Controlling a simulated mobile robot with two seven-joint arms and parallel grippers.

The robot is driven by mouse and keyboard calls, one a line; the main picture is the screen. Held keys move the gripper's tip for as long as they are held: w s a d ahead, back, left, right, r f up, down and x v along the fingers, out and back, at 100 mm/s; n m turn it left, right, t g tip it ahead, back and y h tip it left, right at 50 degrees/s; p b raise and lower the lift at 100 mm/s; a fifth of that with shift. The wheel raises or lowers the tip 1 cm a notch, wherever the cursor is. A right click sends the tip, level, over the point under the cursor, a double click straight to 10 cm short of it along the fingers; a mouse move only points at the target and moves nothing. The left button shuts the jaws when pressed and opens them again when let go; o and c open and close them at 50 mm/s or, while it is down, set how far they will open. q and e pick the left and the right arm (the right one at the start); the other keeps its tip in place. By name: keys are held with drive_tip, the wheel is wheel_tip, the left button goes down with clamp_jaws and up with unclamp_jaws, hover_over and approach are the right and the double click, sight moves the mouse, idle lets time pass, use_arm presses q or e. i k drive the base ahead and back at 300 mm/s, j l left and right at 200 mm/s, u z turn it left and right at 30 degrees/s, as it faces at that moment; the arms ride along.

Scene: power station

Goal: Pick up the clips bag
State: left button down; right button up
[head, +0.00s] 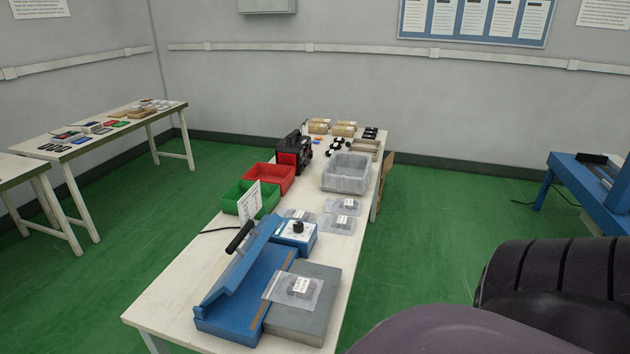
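Several clear plastic bags with white labels and dark contents are on the long white table; the labels are too small to read, so I cannot tell which is the clips bag. One bag (293,288) lies on a flat grey block (315,318) at the table's near end, beside a blue sealer-like device (240,290) with a raised arm. Neither gripper is in view.
A green bin (236,203), a red bin (272,177) and a grey bin (346,172) stand mid-table. A black-and-red machine (294,152) and small boxes (343,130) are behind. Dark rounded shapes fill the lower right. Green floor (440,200) is open right of the table.

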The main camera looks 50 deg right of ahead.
sight(287, 289)
drive_tip(key=k+l, duration=0.1)
drive_tip(key=l, duration=0.3)
drive_tip(key=k+l, duration=0.1)
drive_tip(key=l, duration=0.35)
drive_tip(key=k+l, duration=0.1)
drive_tip(key=l, duration=0.3)
drive_tip(key=k+l, duration=0.1)
drive_tip(key=l, duration=0.35)
